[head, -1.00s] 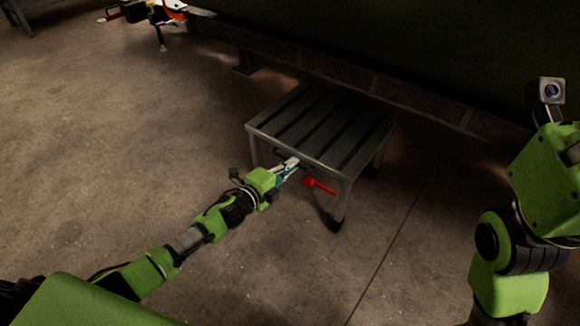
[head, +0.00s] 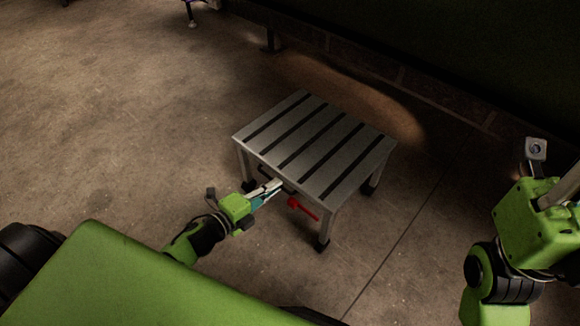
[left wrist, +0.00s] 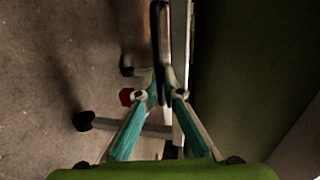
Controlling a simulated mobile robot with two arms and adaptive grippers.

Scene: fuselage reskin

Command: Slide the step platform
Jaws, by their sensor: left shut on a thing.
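The step platform (head: 318,145) is a low grey metal step with a slatted top and dark feet, standing upright on the floor. A dark handle bar (head: 266,172) runs along its near side, with a red lever (head: 302,208) to its right. My left gripper (head: 272,188) reaches in from the left and is shut on the handle. In the left wrist view the teal fingers (left wrist: 162,92) close around the dark bar (left wrist: 163,40), and the red lever (left wrist: 126,97) shows beside them. My right arm is at the right edge, but its fingers are out of frame.
A dark wall-like body with a brick-patterned lower band (head: 405,80) runs behind the platform, with bare floor between. The concrete floor (head: 110,110) to the left is clear. A thin seam crosses the floor at right. A small stand foot shows at top left.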

